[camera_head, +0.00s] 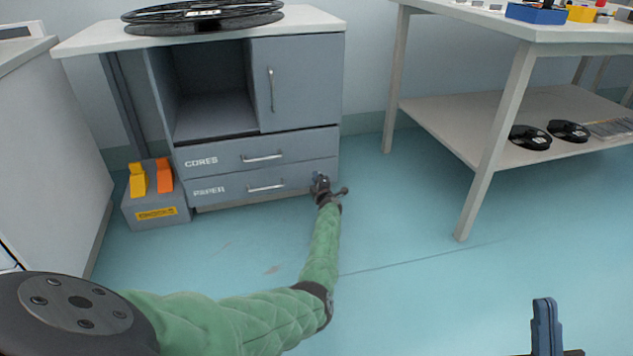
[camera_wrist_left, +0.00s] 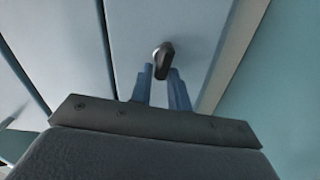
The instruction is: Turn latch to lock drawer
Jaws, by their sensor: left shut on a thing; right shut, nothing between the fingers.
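The grey cabinet has two drawers, labelled CORES (camera_head: 225,160) and PAPER (camera_head: 225,190), both flush with its front. In the left wrist view a small dark latch (camera_wrist_left: 165,56) with a light round base sits on the drawer face near the cabinet's side edge. My left gripper (camera_head: 320,184) is at the right end of the PAPER drawer and hides the latch in the head view. In the left wrist view its blue fingers (camera_wrist_left: 160,84) are on either side of the latch, shut on it. My right gripper (camera_head: 546,312) is shut and empty, low at the right over the floor.
A grey box (camera_head: 157,213) with yellow and orange pieces stands left of the cabinet. A workbench (camera_head: 560,35) with a lower shelf holding black reels (camera_head: 530,137) stands at the right. A large black reel (camera_head: 200,14) lies on the cabinet top. The floor between is clear.

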